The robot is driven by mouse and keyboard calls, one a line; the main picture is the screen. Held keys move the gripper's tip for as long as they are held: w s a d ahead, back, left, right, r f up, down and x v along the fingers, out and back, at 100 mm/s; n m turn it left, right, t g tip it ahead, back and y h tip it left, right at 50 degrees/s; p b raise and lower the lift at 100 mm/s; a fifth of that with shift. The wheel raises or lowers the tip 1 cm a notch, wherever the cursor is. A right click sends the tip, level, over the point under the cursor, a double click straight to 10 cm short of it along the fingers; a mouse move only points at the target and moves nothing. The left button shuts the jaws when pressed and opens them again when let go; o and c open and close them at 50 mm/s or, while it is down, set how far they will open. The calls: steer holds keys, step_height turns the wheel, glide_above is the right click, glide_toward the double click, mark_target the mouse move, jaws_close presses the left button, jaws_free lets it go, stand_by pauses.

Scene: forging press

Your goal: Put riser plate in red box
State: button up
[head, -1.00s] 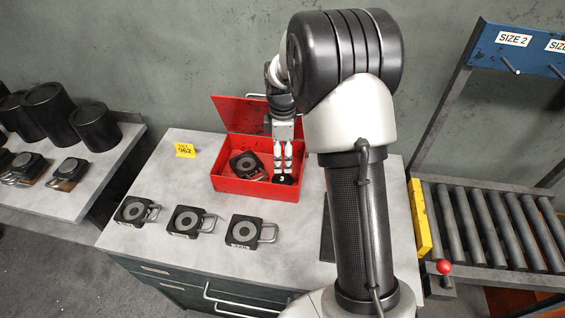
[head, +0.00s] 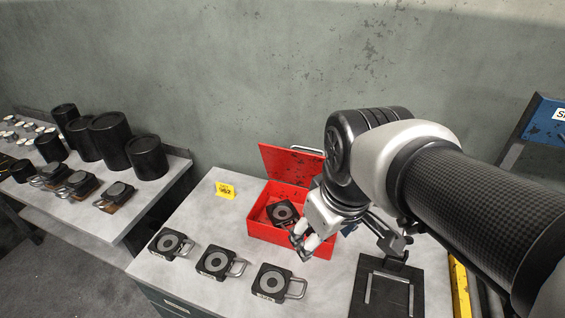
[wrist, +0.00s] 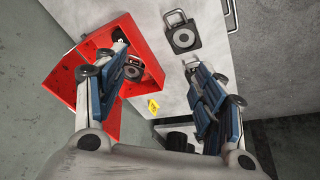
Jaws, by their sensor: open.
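Several black square plates with a grey ring and wire handle are in view, and I take these as riser plates. One plate (head: 283,213) lies inside the open red box (head: 262,229). Three stand in a row on the grey table: left (head: 170,243), middle (head: 217,262) and right (head: 272,281). My gripper (head: 350,243) is open and empty, above the table at the box's front right. In the wrist view my gripper (wrist: 157,55) has its left finger in front of the red box (wrist: 150,57), partly hiding the plate inside. A table plate (wrist: 183,39) shows between the fingers.
A yellow number card (head: 225,190) stands left of the box. A flat black slotted plate (head: 387,290) lies on the table at right. Black cylinders (head: 110,138) and more handled blocks (head: 114,194) stand on the left bench. The box lid (head: 290,163) is raised at the back.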

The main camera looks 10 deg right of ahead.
steer(key=s+a+f+m+t, duration=0.1)
steer(key=s+m, duration=0.2)
steer(key=s, duration=0.5)
steer(key=shift+a+m, duration=0.25)
steer(key=shift+m, duration=0.05)
steer(key=shift+w, duration=0.1)
steer(key=shift+c, duration=0.5)
